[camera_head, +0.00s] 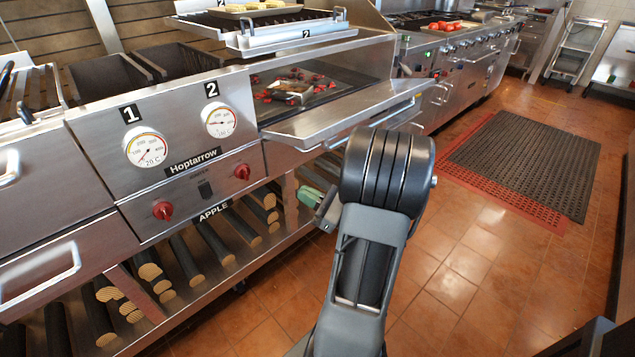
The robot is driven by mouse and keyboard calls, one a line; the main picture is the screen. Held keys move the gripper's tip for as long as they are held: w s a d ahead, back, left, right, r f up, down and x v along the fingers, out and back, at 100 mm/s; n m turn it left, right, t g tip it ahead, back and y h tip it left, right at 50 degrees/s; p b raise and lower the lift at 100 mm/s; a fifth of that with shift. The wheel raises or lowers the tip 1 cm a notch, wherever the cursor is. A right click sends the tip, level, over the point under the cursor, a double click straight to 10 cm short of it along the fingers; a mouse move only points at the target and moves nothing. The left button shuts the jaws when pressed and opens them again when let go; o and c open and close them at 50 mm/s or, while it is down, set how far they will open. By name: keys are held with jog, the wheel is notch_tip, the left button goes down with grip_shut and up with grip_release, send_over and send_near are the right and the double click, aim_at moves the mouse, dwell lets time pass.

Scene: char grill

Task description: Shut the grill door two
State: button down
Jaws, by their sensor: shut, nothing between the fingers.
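Grill door two (345,112) is open. It is folded down into a flat steel shelf in front of the right grill chamber, with a bar handle along its front edge. Inside the opening, red pieces and other food lie on a dark grate (325,88). My gripper (326,208) shows only in part, just left of my arm's black joint, below the door. It is shut and holds nothing. The arm hides most of it, and I cannot tell whether it touches the door's underside.
The grill front has dials one (147,147) and two (219,122) and red knobs. Logs (200,240) lie on the rack below. A rack with food (262,12) stands above the opening. A dark floor mat (525,160) lies right; tiled floor is free.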

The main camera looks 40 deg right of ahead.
jog(key=s+d+f+m+t+h+b, duration=0.2)
jog(key=s+d+f+m+t+h, duration=0.2)
jog(key=d+m+h, duration=0.3)
jog(key=w+d+r+h+b, duration=0.1)
jog(key=w+r, duration=0.7)
jog(key=w, duration=0.1)
jog(key=shift+w+d+r+h, duration=0.25)
jog(key=shift+w+r+h, duration=0.05)
jog(key=shift+r, duration=0.05)
